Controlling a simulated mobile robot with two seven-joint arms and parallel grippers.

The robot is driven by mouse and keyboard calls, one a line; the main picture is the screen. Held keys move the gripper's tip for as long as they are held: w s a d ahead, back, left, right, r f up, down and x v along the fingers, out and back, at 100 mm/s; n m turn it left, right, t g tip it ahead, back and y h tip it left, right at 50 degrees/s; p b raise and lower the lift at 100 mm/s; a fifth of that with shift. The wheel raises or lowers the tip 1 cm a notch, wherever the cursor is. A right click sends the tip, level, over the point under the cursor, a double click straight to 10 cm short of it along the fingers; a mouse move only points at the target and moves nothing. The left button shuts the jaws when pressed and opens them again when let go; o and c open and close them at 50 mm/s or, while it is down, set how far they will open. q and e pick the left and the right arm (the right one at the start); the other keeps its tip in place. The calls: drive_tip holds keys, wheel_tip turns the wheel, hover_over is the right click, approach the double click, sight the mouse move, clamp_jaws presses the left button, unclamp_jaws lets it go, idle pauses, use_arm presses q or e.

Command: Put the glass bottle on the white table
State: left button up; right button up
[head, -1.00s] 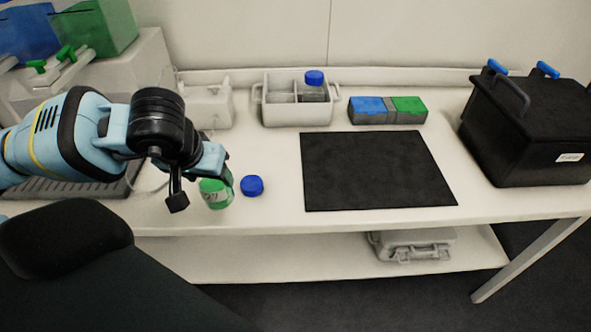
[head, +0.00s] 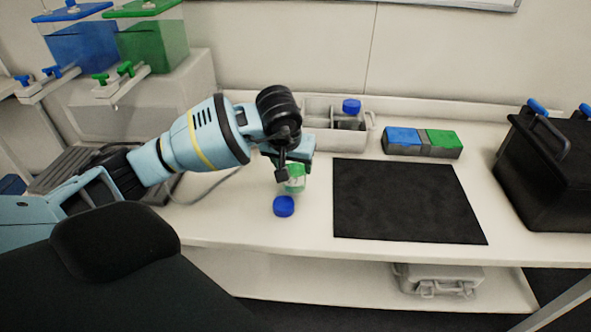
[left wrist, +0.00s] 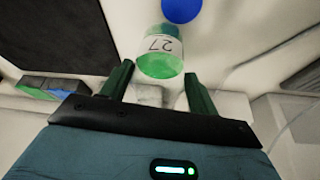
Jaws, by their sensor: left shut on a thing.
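The glass bottle (head: 295,180) holds green liquid and has a white label. My left gripper (head: 287,165) is shut on it, and the arm hides its upper part. In the left wrist view the bottle (left wrist: 163,55) shows at the tips of my left gripper (left wrist: 158,78), with "27" on its label. It is over the white table (head: 230,218), left of the black mat. I cannot tell whether its base touches the table. A blue cap (head: 284,206) lies on the table just in front of it and also shows in the left wrist view (left wrist: 181,9). My right gripper is not in view.
The black mat (head: 405,200) is bare. A white divided rack (head: 322,137) with a blue-capped item stands behind the bottle. A blue and green box (head: 422,143) sits behind the mat. A black case (head: 548,170) stands at right. The table's front left is clear.

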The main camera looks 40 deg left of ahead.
sight(296, 172)
use_arm(q)
drive_tip(key=shift+w, duration=0.4)
drive_tip(key=shift+w, duration=0.1)
drive_tip(key=shift+w, duration=0.25)
drive_tip(key=shift+f, duration=1.7)
drive_tip(key=shift+f, duration=0.1)
drive_tip(key=shift+f, duration=0.15)
drive_tip(key=o, duration=1.2)
